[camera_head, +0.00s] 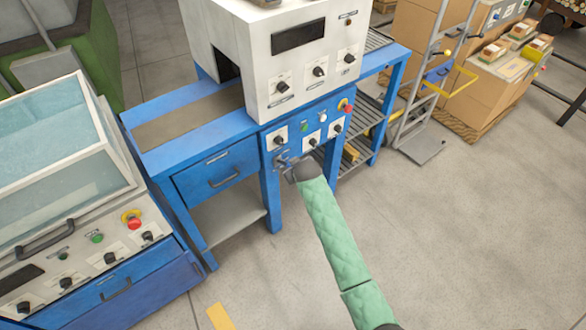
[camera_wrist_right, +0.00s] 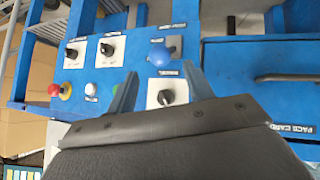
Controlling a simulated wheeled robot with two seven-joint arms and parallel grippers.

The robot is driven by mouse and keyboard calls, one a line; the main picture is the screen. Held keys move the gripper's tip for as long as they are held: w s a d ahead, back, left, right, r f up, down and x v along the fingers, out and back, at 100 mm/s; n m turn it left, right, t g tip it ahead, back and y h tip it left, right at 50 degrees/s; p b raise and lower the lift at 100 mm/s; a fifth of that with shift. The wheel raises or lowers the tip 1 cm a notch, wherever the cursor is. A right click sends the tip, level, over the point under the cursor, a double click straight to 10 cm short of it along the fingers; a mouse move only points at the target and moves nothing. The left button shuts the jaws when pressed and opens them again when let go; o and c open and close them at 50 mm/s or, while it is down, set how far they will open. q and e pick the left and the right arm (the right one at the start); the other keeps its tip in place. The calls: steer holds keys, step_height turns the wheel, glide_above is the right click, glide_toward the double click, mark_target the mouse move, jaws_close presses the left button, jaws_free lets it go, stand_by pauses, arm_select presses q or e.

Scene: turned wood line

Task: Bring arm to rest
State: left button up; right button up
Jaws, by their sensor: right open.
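My right arm in its mint-green padded sleeve (camera_head: 330,230) reaches in from the lower right in the head view. Its gripper (camera_head: 284,163) is at the front of the blue control panel (camera_head: 325,110) under the white machine. In the right wrist view the gripper (camera_wrist_right: 160,88) is open, its two fingers apart and pointing at the panel. I cannot tell whether the fingers touch either. My left gripper is not in view.
The white machine (camera_head: 298,50) stands on a blue bench with a drawer (camera_head: 215,170). A glass-topped cabinet (camera_head: 60,170) stands at the left. Open grey floor (camera_head: 480,240) lies at the lower right.

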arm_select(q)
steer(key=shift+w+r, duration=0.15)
arm_select(e)
steer(key=shift+s+r, duration=0.2)
stand_by(0.4)
